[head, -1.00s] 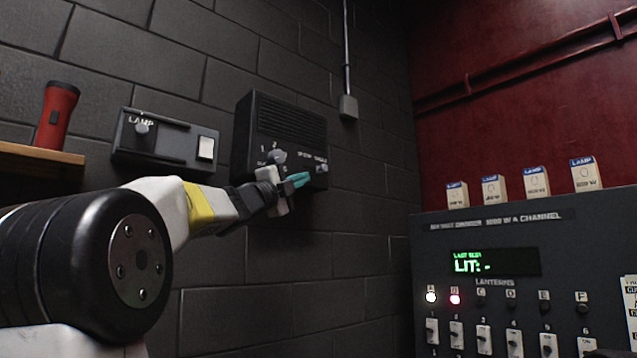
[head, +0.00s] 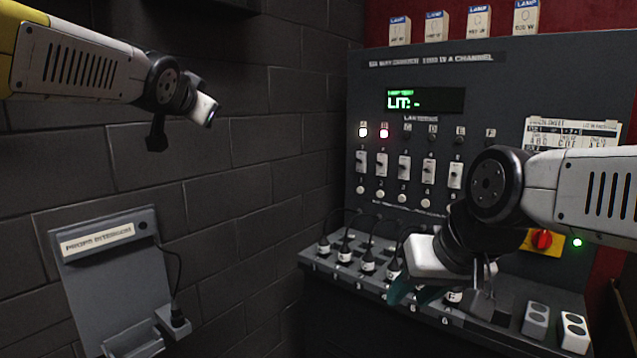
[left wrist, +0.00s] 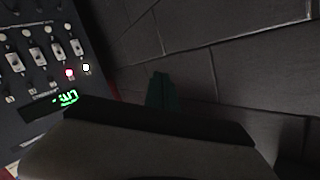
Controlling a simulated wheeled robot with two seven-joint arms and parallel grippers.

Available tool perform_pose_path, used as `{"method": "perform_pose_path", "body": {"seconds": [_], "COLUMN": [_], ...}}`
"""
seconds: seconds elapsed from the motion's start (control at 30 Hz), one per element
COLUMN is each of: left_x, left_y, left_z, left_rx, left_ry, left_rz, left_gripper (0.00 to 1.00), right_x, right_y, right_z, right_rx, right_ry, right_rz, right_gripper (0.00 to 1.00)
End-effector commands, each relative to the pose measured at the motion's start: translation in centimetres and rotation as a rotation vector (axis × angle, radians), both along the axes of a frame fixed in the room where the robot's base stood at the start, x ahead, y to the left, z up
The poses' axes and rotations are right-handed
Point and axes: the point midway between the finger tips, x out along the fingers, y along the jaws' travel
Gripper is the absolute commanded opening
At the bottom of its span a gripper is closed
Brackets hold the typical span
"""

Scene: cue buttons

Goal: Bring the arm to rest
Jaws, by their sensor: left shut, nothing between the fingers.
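My left arm comes in at the upper left of the head view, with its hand beside the dark brick wall. Its fingertips do not show there. In the left wrist view the teal fingers of my left gripper (left wrist: 162,90) are together and empty, with bare wall beyond. My right gripper (head: 416,292) is low in front of the dimmer console (head: 480,85), over its sloping shelf of plugs. Its teal fingers are partly hidden by the white hand, so their opening is unclear.
The console has a green display (head: 425,101), two lit lamps, sliders and a red knob (head: 541,239) on yellow. Lamp boxes (head: 436,28) stand on top. A grey wall panel (head: 105,270) with a cable is at the lower left. The wall between is bare.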

Motion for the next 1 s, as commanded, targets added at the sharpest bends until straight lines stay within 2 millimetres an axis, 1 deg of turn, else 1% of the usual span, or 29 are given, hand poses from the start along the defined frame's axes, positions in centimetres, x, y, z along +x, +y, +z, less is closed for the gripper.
{"method": "perform_pose_path", "body": {"seconds": [0.03,0.07,0.1,0.17,0.2,0.27,0.3,0.4,0.5,0.6,0.7,1.0], "left_x": [-1.9,-3.1,-4.7,-7.2,-9.0,-11.6,-13.3,-17.2,-19.9,-21.4,-21.9,-21.8], "left_y": [-0.6,-1.0,-1.6,-2.6,-3.3,-4.5,-5.3,-7.1,-8.3,-9.0,-9.2,-9.1], "left_z": [-3.2,-5.2,-7.8,-11.5,-13.9,-17.2,-19.1,-22.9,-25.2,-26.4,-26.8,-26.8], "left_rx": [-0.075,-0.118,-0.176,-0.258,-0.309,-0.377,-0.417,-0.499,-0.552,-0.579,-0.587,-0.586], "left_ry": [0.084,0.138,0.209,0.315,0.384,0.486,0.548,0.682,0.775,0.825,0.843,0.841], "left_rz": [0.012,0.021,0.034,0.048,0.056,0.067,0.074,0.084,0.092,0.095,0.096,0.097], "left_gripper": [0.00,0.00,0.00,0.00,0.00,0.00,0.00,0.00,0.00,0.00,0.00,0.00], "right_x": [0.0,0.0,0.0,0.0,0.0,0.0,0.0,0.0,0.0,0.0,0.0,0.0], "right_y": [0.0,0.0,0.0,0.0,0.0,0.0,0.0,0.0,0.0,0.0,0.0,0.0], "right_z": [0.0,0.0,0.0,0.0,0.0,0.0,0.0,0.0,0.0,0.0,0.0,0.0], "right_rx": [0.000,0.000,0.000,0.000,0.000,0.000,0.000,0.000,0.000,0.000,0.000,0.000], "right_ry": [0.000,0.000,0.000,0.000,0.000,0.000,0.000,0.000,0.000,0.000,0.000,0.000], "right_rz": [0.000,0.000,0.000,0.000,0.000,0.000,0.000,0.000,0.000,0.000,0.000,0.000], "right_gripper": [0.36,0.36,0.36,0.36,0.36,0.36,0.36,0.36,0.36,0.36,0.36,0.36]}}
